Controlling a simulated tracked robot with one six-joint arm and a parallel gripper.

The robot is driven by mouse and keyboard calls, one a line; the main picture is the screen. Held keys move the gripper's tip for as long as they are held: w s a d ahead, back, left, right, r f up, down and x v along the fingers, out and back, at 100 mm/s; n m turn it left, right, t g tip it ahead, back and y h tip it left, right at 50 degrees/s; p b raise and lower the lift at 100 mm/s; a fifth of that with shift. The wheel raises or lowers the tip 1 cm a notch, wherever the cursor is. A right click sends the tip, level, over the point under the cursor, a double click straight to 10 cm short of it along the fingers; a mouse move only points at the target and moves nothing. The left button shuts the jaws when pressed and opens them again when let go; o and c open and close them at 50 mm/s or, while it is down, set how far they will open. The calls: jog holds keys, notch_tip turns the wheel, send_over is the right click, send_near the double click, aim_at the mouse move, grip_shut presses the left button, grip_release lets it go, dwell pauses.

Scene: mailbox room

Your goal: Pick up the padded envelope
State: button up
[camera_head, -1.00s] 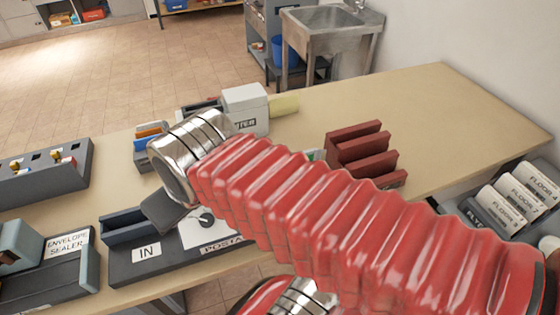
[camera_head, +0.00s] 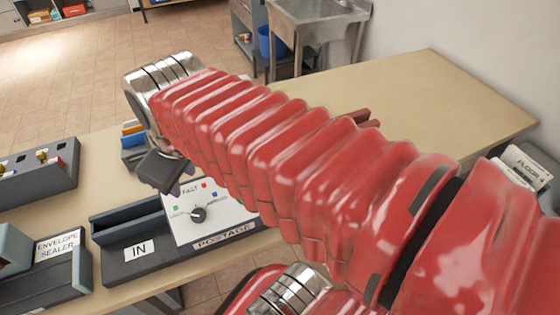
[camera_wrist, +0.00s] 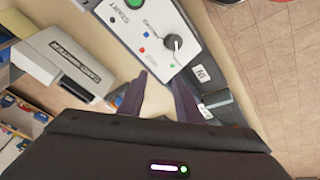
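I cannot make out the padded envelope for certain in either current view; my red arm covers much of the table in the head view. My gripper (camera_head: 160,172) hangs over the table, above the back of the postage machine (camera_head: 205,215). In the wrist view, the two dark fingers of my gripper (camera_wrist: 160,97) stand apart, with pale surface visible between them.
The postage machine's tray has an IN label (camera_head: 139,250). The envelope sealer (camera_head: 60,260) is at front left, a grey switch panel (camera_head: 40,175) behind it. A white labelled machine (camera_wrist: 70,62) shows in the wrist view. The table's far right (camera_head: 440,95) is clear.

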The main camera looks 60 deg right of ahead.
jog(key=s+d+r+n+g, duration=0.1)
jog(key=d+n, duration=0.3)
jog(key=d, duration=0.8)
jog(key=s+d+r+n+g, duration=0.1)
jog(key=s+d+n+g, duration=0.2)
jog(key=d, duration=1)
jog(key=shift+d+n+y, duration=0.15)
jog(key=shift+n+y, duration=0.25)
jog(key=shift+n, duration=0.8)
jog(key=shift+s+f, duration=0.1)
notch_tip(320, 180, down, 8)
jog(key=shift+f, duration=0.2)
jog(key=shift+f, duration=0.1)
jog(key=shift+s+f, duration=0.15)
jog(key=shift+f, duration=2.35)
jog(key=shift+c, duration=0.4)
